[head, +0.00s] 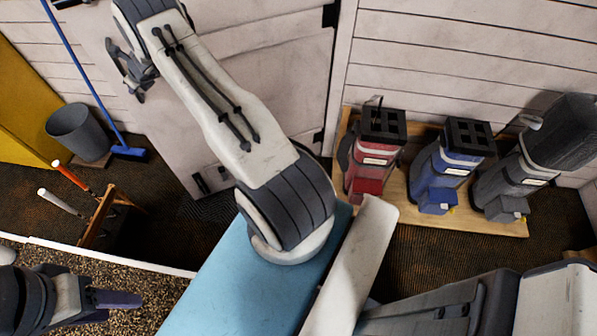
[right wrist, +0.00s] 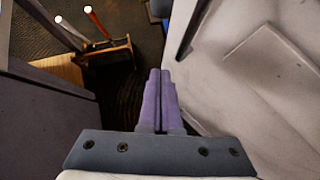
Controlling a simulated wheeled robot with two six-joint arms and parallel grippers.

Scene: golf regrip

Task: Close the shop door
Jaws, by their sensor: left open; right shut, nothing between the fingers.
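The shop door (head: 270,70) is a pale panel behind my right arm in the head view. Its dark hinges are on the right, and its free left edge stands out from the wall into the room, so it is ajar. In the right wrist view, a pale door surface (right wrist: 250,75) fills the right side. My right gripper (right wrist: 160,75) is shut and empty, with its purple fingers beside that surface; I cannot tell whether they touch it. In the head view its fingers are hidden. My left gripper (head: 115,299) is open and empty at lower left, far from the door.
A grey bin (head: 76,131) and a blue broom (head: 127,152) stand left of the door. A wooden rack (head: 105,215) with golf clubs is nearer. Red (head: 372,165), blue (head: 440,175) and grey (head: 500,185) golf bags stand on a wooden base at right. Dark floor before the door is clear.

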